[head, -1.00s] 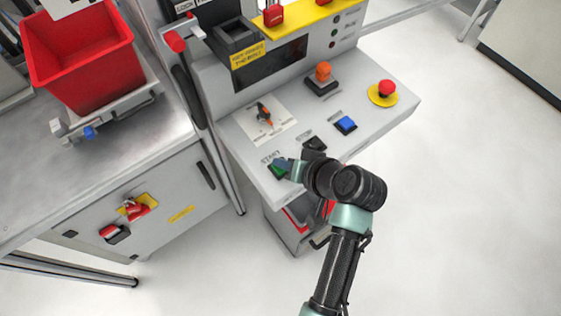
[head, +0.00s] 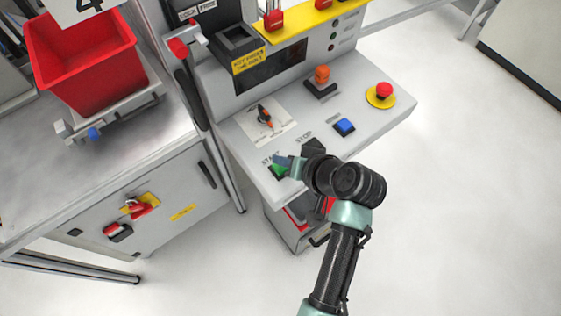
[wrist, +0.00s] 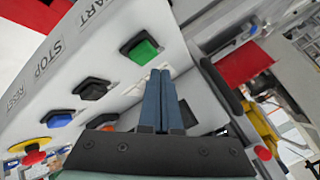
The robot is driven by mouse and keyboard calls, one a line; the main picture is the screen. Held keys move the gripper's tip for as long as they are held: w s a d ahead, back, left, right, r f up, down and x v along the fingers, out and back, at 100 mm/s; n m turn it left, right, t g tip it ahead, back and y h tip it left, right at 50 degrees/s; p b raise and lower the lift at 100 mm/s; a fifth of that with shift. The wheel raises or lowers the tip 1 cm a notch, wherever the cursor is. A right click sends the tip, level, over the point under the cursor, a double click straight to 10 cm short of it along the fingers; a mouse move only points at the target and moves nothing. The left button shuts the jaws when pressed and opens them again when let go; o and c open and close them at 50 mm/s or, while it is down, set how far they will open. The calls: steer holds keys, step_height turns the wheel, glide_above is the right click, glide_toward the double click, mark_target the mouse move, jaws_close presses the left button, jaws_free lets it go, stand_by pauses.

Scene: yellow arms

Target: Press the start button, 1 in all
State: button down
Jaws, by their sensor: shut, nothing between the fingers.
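The start button (head: 280,169) is a green square in a black surround at the front left corner of the grey sloped panel, beside the word START. It also shows in the wrist view (wrist: 143,50). My gripper (head: 282,160) is over that corner with its blue fingers together and nothing between them. In the wrist view the fingertips (wrist: 160,72) lie just beside the green button in the picture and do not cover it. I see no contact, but the height gap is hard to judge.
The black stop button (wrist: 94,90) is next to it, partly behind my wrist in the head view. The blue button (head: 344,126), orange switch (head: 321,76) and red emergency stop (head: 383,91) are farther right. A red bin (head: 85,60) stands on the left bench.

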steer(key=shift+r+p, duration=1.9)
steer(key=shift+r, duration=0.45)
steer(key=shift+f, duration=0.1)
steer(key=shift+w+r, duration=0.2)
steer(key=shift+w, duration=0.05)
steer(key=w+d+r+t+h+b, duration=0.25)
steer(key=w+r+t, duration=0.35)
steer(key=r, duration=0.6)
step_height(320, 180, up, 31)
steer(key=n+t+h+b, duration=0.1)
steer(key=t+h+b, duration=0.25)
steer(key=t, duration=0.65)
glide_above(283, 170)
steer(key=w, duration=0.4)
steer(key=y, duration=0.1)
steer(key=s+r+t+h+b, duration=0.1)
steer(key=s+r+t, duration=0.3)
steer(key=s+r, duration=0.6)
steer(key=shift+a+r+t, duration=0.2)
steer(key=shift+a+t, duration=0.05)
steer(key=shift+t, duration=0.05)
steer(key=shift+s, duration=0.1)
